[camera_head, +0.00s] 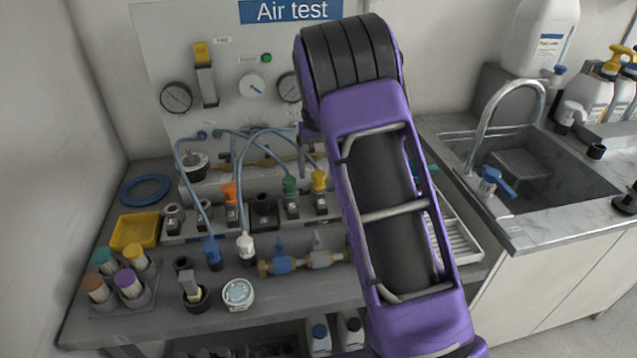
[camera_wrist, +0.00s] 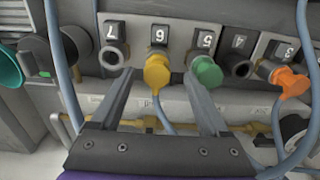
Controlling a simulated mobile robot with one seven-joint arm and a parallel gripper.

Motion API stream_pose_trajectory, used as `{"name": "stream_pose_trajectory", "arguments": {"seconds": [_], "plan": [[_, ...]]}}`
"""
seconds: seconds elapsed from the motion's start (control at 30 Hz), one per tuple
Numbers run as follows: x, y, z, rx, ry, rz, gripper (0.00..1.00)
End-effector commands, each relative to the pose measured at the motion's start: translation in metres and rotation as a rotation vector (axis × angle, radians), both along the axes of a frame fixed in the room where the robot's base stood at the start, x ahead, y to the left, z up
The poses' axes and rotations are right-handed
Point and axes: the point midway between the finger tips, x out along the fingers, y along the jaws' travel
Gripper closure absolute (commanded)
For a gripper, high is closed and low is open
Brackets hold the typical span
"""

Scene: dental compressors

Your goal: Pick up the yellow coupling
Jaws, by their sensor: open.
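The yellow coupling (camera_head: 319,181) sits on the socket row, rightmost of the coloured couplings beside my arm in the head view. In the wrist view the yellow coupling (camera_wrist: 157,72) is at the socket marked 6, with a blue hose running down from it. My gripper (camera_wrist: 158,76) is open, its fingers pointing at the socket row. In the wrist picture the left finger reaches to the left of the yellow coupling and the right finger between it and the green coupling (camera_wrist: 206,73). Nothing is held.
An orange coupling (camera_wrist: 291,82) sits at socket 3; sockets 7 (camera_wrist: 112,58) and 4 look empty. Blue hoses arch over the row. A yellow tray (camera_head: 117,243) and coloured cartridges stand left; a sink (camera_head: 560,165) is right.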

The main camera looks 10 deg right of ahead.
Motion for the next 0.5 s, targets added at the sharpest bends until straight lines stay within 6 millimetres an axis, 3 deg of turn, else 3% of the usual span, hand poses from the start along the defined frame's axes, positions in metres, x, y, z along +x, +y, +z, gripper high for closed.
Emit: {"name": "stream_pose_trajectory", "arguments": {"seconds": [0.23, 0.5], "plan": [[0.002, -0.004, -0.037, -0.001, 0.002, -0.001, 0.21], [0.002, -0.004, -0.041, 0.0, 0.0, 0.0, 0.23]]}}
